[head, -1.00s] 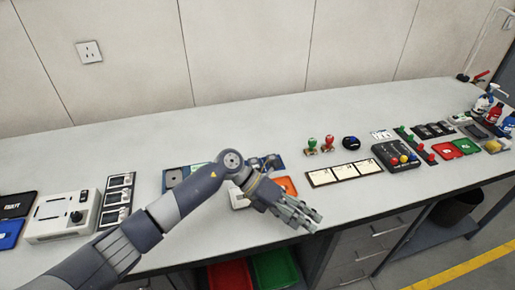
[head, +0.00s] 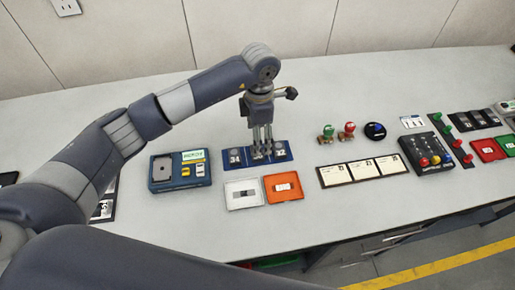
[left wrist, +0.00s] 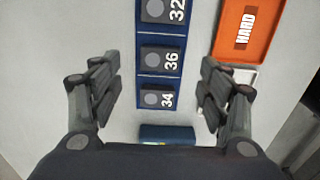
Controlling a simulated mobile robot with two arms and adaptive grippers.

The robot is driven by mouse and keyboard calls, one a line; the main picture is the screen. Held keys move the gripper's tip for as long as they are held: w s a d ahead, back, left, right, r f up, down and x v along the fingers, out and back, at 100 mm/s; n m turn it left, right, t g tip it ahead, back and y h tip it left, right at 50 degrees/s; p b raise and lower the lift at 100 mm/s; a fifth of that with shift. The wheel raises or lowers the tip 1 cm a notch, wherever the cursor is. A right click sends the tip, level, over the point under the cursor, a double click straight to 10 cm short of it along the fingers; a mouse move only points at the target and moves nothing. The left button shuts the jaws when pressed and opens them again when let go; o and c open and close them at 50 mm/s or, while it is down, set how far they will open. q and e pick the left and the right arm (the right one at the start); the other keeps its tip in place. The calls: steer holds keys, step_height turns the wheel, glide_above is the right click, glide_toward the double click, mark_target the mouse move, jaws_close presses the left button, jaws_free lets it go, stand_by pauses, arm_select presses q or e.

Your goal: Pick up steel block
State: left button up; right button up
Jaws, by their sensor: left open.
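A blue rack (head: 228,160) on the bench holds a row of dark steel blocks, each with a round grey spot and a white number. They are block 34 (head: 235,157) at left, block 36 (left wrist: 160,60) in the middle and block 32 (head: 280,154) at right. My left gripper (head: 262,152) points down over the rack and partly hides the middle block in the head view. In the left wrist view the fingers of the left gripper (left wrist: 160,88) are spread wide, with the row of blocks between them and nothing held. My right gripper is not in view.
A white tray (head: 242,204) and an orange tray (head: 284,199) marked HARD lie in front of the rack. A blue case (head: 155,180) stands left. Stamps (head: 347,131), cards (head: 350,175) and a button box (head: 428,152) lie right. Bench behind the rack is clear.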

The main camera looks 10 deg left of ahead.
arm_select(q)
steer(key=shift+f, duration=0.65)
steer(key=f+p, duration=0.2)
steer(key=f, duration=0.2)
steer(key=shift+s+a+f+p, duration=0.15)
steer(key=shift+a+f+p, duration=0.1)
steer(key=shift+p, duration=0.15)
steer(key=shift+f, duration=0.3)
steer(key=shift+c, duration=0.6)
steer(key=c, duration=1.2)
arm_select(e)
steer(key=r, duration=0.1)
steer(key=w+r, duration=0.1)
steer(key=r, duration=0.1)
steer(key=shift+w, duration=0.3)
